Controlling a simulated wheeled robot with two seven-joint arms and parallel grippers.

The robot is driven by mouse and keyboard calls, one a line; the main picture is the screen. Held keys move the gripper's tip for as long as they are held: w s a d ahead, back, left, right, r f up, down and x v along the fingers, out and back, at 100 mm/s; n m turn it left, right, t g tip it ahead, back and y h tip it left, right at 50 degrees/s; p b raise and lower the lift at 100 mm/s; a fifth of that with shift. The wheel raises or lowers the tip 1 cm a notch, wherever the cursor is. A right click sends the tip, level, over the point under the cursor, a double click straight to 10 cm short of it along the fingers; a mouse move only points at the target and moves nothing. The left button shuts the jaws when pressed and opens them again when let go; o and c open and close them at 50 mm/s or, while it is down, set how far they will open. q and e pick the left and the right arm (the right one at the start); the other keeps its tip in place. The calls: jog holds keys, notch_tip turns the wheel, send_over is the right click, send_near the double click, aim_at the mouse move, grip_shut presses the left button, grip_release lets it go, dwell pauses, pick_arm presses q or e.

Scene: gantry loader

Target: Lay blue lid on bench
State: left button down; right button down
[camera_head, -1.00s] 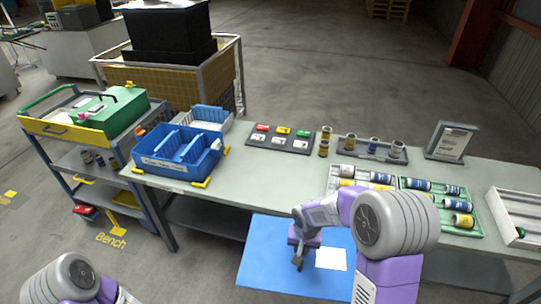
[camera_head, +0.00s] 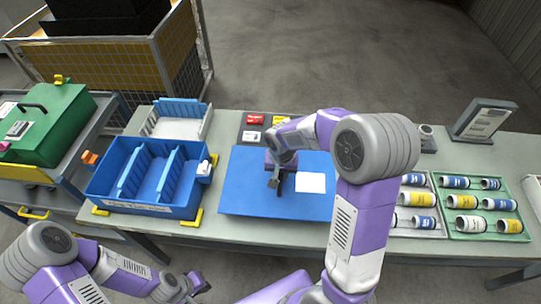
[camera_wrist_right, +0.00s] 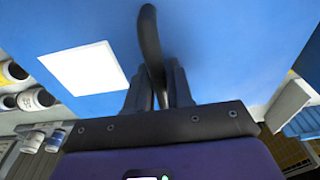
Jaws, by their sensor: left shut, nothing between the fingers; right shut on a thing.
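The blue lid (camera_head: 245,188) is a flat blue panel with a white label (camera_head: 310,182) and a dark handle, seen in the right wrist view (camera_wrist_right: 150,40). My right gripper (camera_head: 276,186) is shut on this handle; its fingers also show in the right wrist view (camera_wrist_right: 158,88). The lid (camera_wrist_right: 225,50) is over the middle of the grey-green bench (camera_head: 230,232), roughly level. I cannot tell whether it touches the top. My left gripper (camera_head: 197,288) is shut and empty in front of the bench, low in the head view.
A blue divided bin (camera_head: 140,207) stands on the bench left of the lid, close to its edge. A sign stand (camera_head: 484,121) and trays of bottles, including a green tray (camera_head: 480,228), are on the right. A cart with a green case (camera_head: 48,125) stands at the left.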

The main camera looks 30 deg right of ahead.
jog(key=shift+s+f+b, duration=0.3)
jog(key=shift+f+b, duration=0.05)
jog(key=shift+f, duration=0.3)
notch_tip(320, 180, down, 6)
jog(key=b, duration=0.5)
jog(key=shift+w+f+b, duration=0.15)
jog(key=shift+f+b, duration=0.1)
jog(key=shift+b, duration=0.1)
dwell(1.0)
dwell(0.4)
jog(key=shift+f+b, duration=0.45)
jog(key=shift+b, duration=0.1)
jog(key=c, duration=0.9)
grip_release()
